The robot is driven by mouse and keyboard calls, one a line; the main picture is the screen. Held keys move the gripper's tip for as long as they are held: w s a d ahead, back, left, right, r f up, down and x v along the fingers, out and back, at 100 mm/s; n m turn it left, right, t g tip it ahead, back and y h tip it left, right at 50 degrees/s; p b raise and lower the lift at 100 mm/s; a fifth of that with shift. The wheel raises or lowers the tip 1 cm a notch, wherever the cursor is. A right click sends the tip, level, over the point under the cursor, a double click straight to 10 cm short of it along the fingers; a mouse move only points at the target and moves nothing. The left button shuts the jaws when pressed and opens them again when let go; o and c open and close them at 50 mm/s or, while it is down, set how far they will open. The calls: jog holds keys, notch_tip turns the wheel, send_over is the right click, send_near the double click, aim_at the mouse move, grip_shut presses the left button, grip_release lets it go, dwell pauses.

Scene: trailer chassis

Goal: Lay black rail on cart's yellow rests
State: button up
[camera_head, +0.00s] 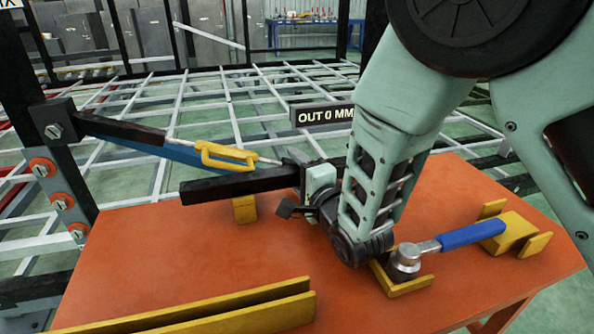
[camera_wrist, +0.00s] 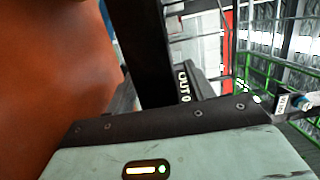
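The black rail (camera_head: 235,184) is a dark straight bar above the far left part of the orange cart top (camera_head: 160,260). Its right end runs into my gripper (camera_head: 307,190), which appears shut on it, though the fingertips are mostly hidden. A yellow rest (camera_head: 244,210) is right under the rail; I cannot tell whether they touch. Any other rest behind my arm is hidden. In the wrist view the rail (camera_wrist: 150,55) runs up from the edge of my gripper, beside the orange top (camera_wrist: 50,70).
A long yellow channel (camera_head: 200,315) lies along the cart's front. A blue-handled wrench (camera_head: 472,236) lies across yellow holders at the right. A post with orange-ringed bolts (camera_head: 62,201) and a strut with a yellow turnbuckle (camera_head: 228,157) stand behind. An "OUT 0 MM" sign (camera_head: 324,116) is near my arm.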

jog(key=shift+r, duration=0.1)
jog(key=v, duration=0.7)
jog(key=shift+s+d, duration=0.1)
jog(key=shift+s, duration=0.15)
